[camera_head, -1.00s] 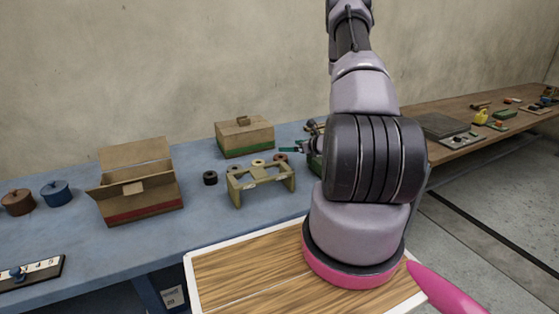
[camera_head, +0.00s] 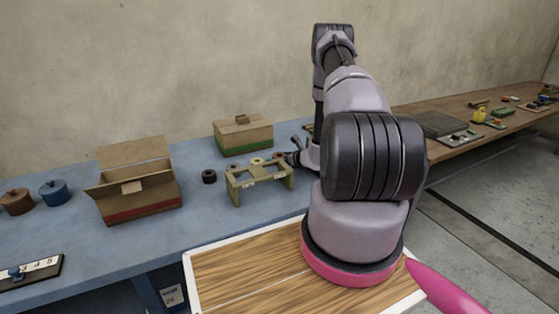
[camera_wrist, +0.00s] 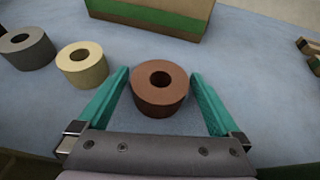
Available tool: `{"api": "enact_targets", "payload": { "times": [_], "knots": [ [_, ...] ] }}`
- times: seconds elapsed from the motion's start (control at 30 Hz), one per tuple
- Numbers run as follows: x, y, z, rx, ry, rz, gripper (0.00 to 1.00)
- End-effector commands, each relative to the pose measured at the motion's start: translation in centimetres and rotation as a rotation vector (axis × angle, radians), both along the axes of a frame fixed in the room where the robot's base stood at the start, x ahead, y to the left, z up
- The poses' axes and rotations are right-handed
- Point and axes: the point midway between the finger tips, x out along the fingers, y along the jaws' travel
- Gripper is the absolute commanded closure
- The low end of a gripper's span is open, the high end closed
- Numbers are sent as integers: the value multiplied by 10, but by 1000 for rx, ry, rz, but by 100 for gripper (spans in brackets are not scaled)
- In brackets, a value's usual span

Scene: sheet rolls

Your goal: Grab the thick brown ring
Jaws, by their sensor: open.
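The thick brown ring (camera_wrist: 160,99) lies flat on the blue table, its hole facing up, in the middle of the wrist view. My gripper (camera_wrist: 160,82) is open, with one teal finger on each side of the ring. Small gaps show between the fingers and the ring, so it is not gripped. In the head view the gripper (camera_head: 294,158) is low over the table at the right end of the tan stand, and the ring is mostly hidden there.
A cream ring (camera_wrist: 82,64) and a grey ring (camera_wrist: 27,48) lie to the left. A cardboard box with a green band (camera_head: 243,136) stands behind. The tan stand (camera_head: 262,182) is in front. An open box (camera_head: 138,190) stands further left.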

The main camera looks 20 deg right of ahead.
Motion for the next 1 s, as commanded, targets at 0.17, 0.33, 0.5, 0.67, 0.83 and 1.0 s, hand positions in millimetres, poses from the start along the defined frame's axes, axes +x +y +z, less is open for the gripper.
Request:
{"api": "enact_targets", "payload": {
  "times": [0.17, 0.33, 0.5, 0.67, 0.83, 1.0],
  "knots": [
    [1, 0, 0, 0, 0, -1, 0],
    [1, 0, 0, 0, -1, -1, 46],
    [1, 0, 0, 0, -1, -1, 82],
    [1, 0, 1, 0, -1, -1, 82],
    [2, 0, 13, -1, -4, 0, 82],
    [2, 0, 42, -2, -6, 0, 82]
  ]
}}
